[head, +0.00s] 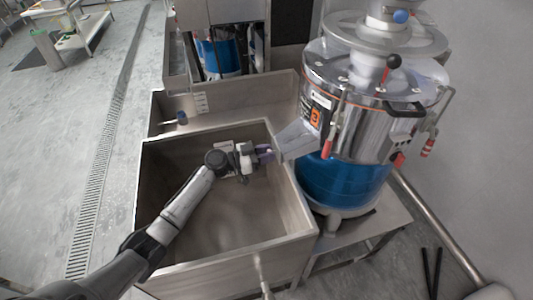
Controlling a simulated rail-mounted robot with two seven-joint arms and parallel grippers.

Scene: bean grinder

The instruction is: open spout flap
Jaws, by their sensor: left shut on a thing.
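The bean grinder (365,110) is a shiny steel drum with a blue lower section, standing at the right. Its metal spout (298,138) slopes down to the left over the steel bin's right wall. My left arm reaches in from the lower left over the bin. My left gripper (266,153) is at the spout's lower end, with its fingers shut on the spout flap. The flap is small here and mostly hidden by the fingers, so its angle cannot be told. My right gripper is not in view.
The open steel bin (222,246) below my left arm looks empty. Its right wall stands close to the grinder. The grinder has red-tipped clamps (328,147) and a black lid handle (405,109). Another machine with a blue part (222,58) stands behind.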

